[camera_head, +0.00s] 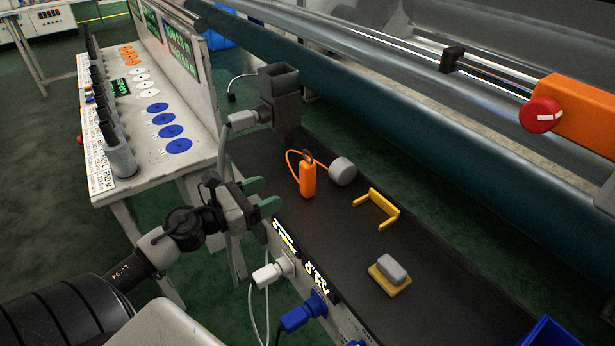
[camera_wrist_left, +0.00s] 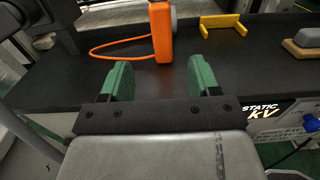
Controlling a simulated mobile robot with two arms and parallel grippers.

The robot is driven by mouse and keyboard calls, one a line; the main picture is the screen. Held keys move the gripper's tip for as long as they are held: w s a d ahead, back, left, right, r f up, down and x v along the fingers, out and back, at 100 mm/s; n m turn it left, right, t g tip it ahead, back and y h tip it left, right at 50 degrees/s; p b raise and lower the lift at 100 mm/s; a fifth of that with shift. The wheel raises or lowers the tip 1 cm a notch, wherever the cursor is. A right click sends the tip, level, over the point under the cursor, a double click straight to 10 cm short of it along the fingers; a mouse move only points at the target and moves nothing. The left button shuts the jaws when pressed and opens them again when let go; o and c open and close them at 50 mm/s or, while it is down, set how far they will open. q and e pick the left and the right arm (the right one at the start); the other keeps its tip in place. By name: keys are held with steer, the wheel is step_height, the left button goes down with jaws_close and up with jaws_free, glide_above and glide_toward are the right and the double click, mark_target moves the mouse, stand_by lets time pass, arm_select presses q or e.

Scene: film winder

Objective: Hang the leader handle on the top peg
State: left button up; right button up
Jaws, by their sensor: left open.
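An orange handle (camera_head: 308,180) with a dark ring at its top is on the black bench top (camera_head: 345,240). A thin orange cord loops from it to a grey cylinder (camera_head: 343,171) beside it. My left gripper (camera_head: 262,196) is open and empty at the bench's near edge, left of the handle. In the left wrist view, the green fingers (camera_wrist_left: 161,80) point at the handle (camera_wrist_left: 162,32), which lies ahead, between their lines and apart from them. I cannot pick out the top peg. My right gripper is not in view.
A yellow U-shaped bracket (camera_head: 377,208) and a grey block on a yellow base (camera_head: 390,271) lie to the right. A dark square post (camera_head: 280,95) stands behind the gripper. White (camera_head: 272,272) and blue (camera_head: 303,314) plugs stick out of the bench front. A long roller runs behind.

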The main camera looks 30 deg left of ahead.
mark_target(302, 180)
arm_select(q)
steer(key=p+x, duration=0.1)
steer(key=x, duration=0.3)
steer(key=shift+w+d, duration=0.15)
steer(key=shift+w, duration=0.15)
steer(key=shift+w+d, duration=0.2)
steer(key=shift+w, duration=0.25)
steer(key=p+x, duration=0.1)
steer(key=x, duration=0.2)
steer(key=shift+w+d+f+p, duration=0.1)
steer(key=shift+w+d+p, duration=0.05)
steer(key=shift+p, duration=0.15)
steer(key=shift+w+d+f, duration=0.15)
steer(key=shift+w+d, duration=0.05)
steer(key=shift+w, duration=0.25)
steer(key=shift+c, duration=0.3)
steer(key=c, duration=1)
